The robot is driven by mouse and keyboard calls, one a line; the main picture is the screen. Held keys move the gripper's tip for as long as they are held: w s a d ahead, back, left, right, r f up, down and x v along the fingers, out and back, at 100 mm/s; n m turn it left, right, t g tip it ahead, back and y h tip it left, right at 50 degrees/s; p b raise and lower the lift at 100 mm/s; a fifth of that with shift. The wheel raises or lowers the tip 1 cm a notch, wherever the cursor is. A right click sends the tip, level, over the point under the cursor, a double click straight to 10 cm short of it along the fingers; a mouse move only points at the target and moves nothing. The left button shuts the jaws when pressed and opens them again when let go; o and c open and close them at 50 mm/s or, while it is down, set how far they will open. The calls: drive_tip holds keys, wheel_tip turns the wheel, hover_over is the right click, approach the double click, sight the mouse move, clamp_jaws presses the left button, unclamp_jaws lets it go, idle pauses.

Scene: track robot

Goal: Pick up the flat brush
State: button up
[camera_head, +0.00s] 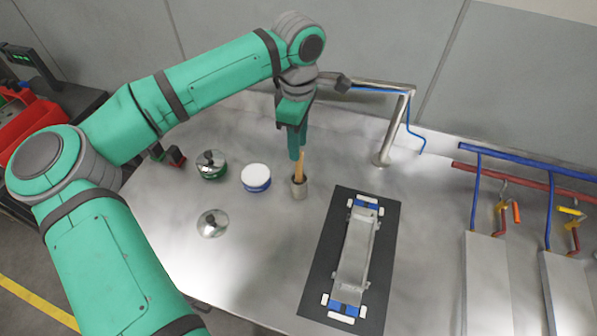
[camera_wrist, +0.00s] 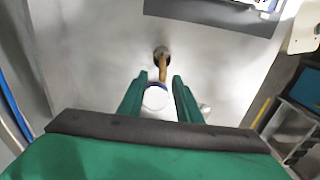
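The flat brush (camera_head: 300,167) shows as a light wooden handle standing up out of a small metal cup (camera_head: 298,188); its lower end is hidden in the cup. In the wrist view the handle (camera_wrist: 162,72) rises from the dark-mouthed cup (camera_wrist: 161,53), its upper end near the fingertips. My gripper (camera_head: 297,152) points down over the cup, and its green fingertips overlap the handle's top in the head view. In the wrist view my gripper (camera_wrist: 160,78) has its two fingers apart, with the handle lined up with the gap. I cannot tell whether either finger touches it.
A blue tin with a white top (camera_head: 256,177) stands left of the cup. A green tin (camera_head: 211,164) and a shiny lid (camera_head: 212,223) lie farther left. A dark mat (camera_head: 386,232) with a metal part is to the right. A pipe post (camera_head: 385,155) stands behind.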

wheel_tip(320, 180, down, 2)
drive_tip(key=shift+f, duration=0.1)
drive_tip(key=shift+s+d+f, duration=0.1)
drive_tip(key=shift+d+f, duration=0.05)
drive_tip(key=shift+f, duration=0.35)
hover_over(299, 181)
drive_tip(key=f, duration=0.4)
drive_tip(key=shift+w+f, duration=0.2)
drive_tip(key=shift+w, duration=0.1)
clamp_jaws()
